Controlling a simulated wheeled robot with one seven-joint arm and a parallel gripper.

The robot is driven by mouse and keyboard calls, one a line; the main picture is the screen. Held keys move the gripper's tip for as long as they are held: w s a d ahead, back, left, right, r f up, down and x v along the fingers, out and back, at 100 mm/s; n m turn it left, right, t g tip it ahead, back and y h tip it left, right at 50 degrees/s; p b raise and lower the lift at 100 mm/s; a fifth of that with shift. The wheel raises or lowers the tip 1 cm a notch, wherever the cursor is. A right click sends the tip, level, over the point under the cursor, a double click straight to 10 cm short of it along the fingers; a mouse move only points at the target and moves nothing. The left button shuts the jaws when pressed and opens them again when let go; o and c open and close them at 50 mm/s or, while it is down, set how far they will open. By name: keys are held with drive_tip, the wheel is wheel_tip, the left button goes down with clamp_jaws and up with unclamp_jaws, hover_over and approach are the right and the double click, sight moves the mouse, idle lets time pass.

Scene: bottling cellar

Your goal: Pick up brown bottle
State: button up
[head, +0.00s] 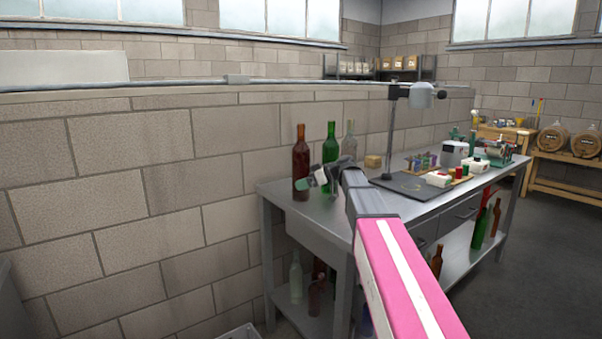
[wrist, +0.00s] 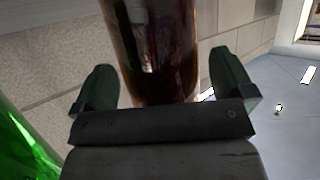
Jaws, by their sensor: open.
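The brown bottle (head: 301,165) stands upright at the left end of the metal workbench, near the block wall. My gripper (head: 318,180) is at the bottle's right side in the head view, low on its body. In the wrist view the dark red-brown bottle body (wrist: 155,50) stands between the two open fingers of my gripper (wrist: 163,85), with a gap to each side. The bottle's base is hidden behind the gripper's palm. I cannot tell whether any finger touches the glass.
A green bottle (head: 330,150) and a clear bottle (head: 349,140) stand close by on the workbench (head: 320,228). The green one shows at lower left in the wrist view (wrist: 22,150). A stand (head: 390,140) rises to the right. More bottles sit on the shelf below.

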sight(304, 169)
drive_tip(key=shift+r, duration=0.1)
drive_tip(key=c, duration=1.7)
drive_tip(key=shift+r, duration=1.25)
drive_tip(key=shift+a+r, duration=0.15)
drive_tip(key=shift+r, duration=0.75)
drive_tip(key=s+a+r, duration=0.1)
drive_tip(key=a+r, duration=0.1)
drive_tip(key=a, duration=0.1)
drive_tip(key=s+a+r, duration=0.2)
drive_tip(key=a, duration=0.1)
drive_tip(key=s+a+r, duration=0.2)
drive_tip(key=a, duration=0.2)
drive_tip(key=shift+a+r, duration=0.1)
drive_tip(key=shift+r, duration=0.25)
